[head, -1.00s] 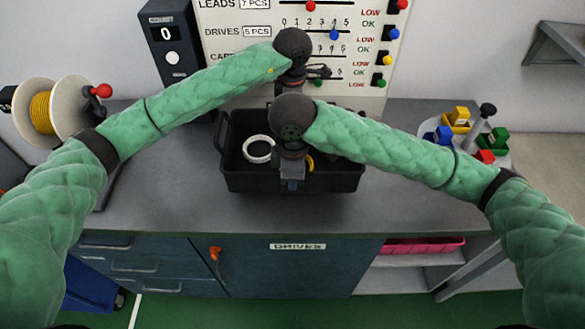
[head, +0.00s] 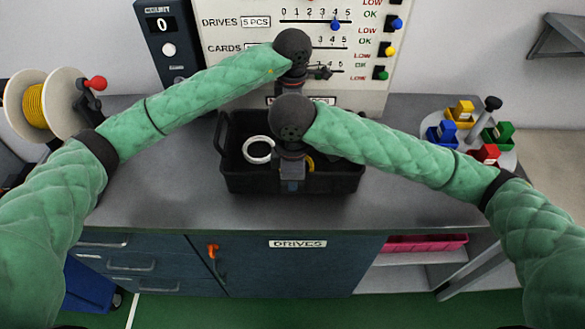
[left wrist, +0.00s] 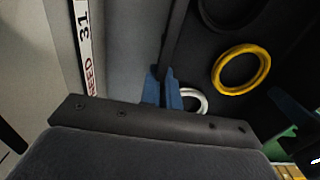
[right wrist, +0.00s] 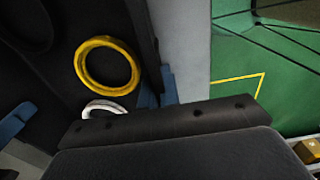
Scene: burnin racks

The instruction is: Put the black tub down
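The black tub (head: 235,181) is level over the grey counter, in the middle of the head view. A white ring (head: 257,150) and a yellow ring (left wrist: 241,70) lie in it. My right gripper (head: 291,184) is shut on its near wall; the blue fingertips (right wrist: 160,88) pinch the rim in the right wrist view. My left gripper (left wrist: 163,88) is shut on the far wall; its fingertips are hidden in the head view behind my right arm. I cannot tell whether the tub's bottom touches the counter.
The counter (head: 160,195) is clear left and right of the tub. A panel (head: 300,60) with sliders stands behind it. A cable spool (head: 45,105) is at the left; a round stand with coloured bins (head: 463,113) is at the right.

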